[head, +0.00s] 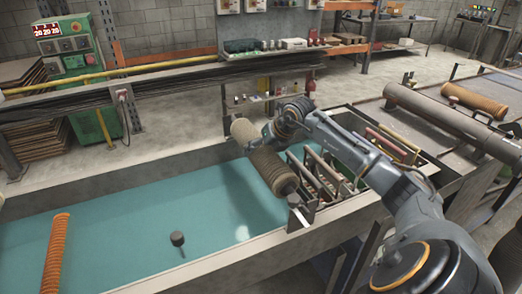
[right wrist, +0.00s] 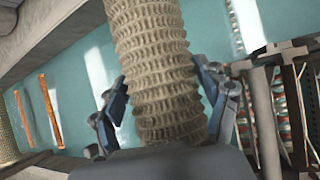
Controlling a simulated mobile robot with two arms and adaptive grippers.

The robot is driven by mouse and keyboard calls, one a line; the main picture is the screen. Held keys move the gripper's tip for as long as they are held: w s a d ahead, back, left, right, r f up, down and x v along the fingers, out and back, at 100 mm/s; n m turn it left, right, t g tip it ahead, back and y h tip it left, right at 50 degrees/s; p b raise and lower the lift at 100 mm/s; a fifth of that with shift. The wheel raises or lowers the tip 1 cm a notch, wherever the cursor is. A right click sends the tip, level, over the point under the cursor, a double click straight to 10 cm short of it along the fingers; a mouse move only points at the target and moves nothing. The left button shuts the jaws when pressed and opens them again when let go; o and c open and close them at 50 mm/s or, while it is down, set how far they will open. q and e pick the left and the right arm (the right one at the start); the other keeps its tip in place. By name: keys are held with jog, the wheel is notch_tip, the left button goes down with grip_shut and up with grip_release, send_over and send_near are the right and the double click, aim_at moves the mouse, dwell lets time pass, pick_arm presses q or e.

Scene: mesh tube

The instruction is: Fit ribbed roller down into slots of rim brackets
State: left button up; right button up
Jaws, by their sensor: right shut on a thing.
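The ribbed roller (head: 270,170) is beige and lies slantwise across the tank near its right end, its far end pale and smooth. My right gripper (head: 258,143) is shut on it near the far end. In the right wrist view the roller (right wrist: 160,50) runs between the two fingers of the gripper (right wrist: 165,100). The roller's near end points at a grey rim bracket (head: 301,217) on the near rim; a bright metal piece shows there. I cannot tell whether the shaft sits in the slot. No far bracket can be made out.
The teal-filled tank (head: 120,262) holds an orange ribbed tube (head: 58,250) and a small dark knob (head: 178,239). A rack of upright plates (head: 318,178) stands right of the roller. A grey cylinder (head: 440,112) lies on the right-hand table.

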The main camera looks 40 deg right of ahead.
dwell(0.4)
jog(key=o, duration=1.9)
jog(key=shift+f, duration=0.15)
jog(key=v, duration=1.1)
jog(key=shift+s+r, duration=0.3)
jog(key=shift+r, duration=0.2)
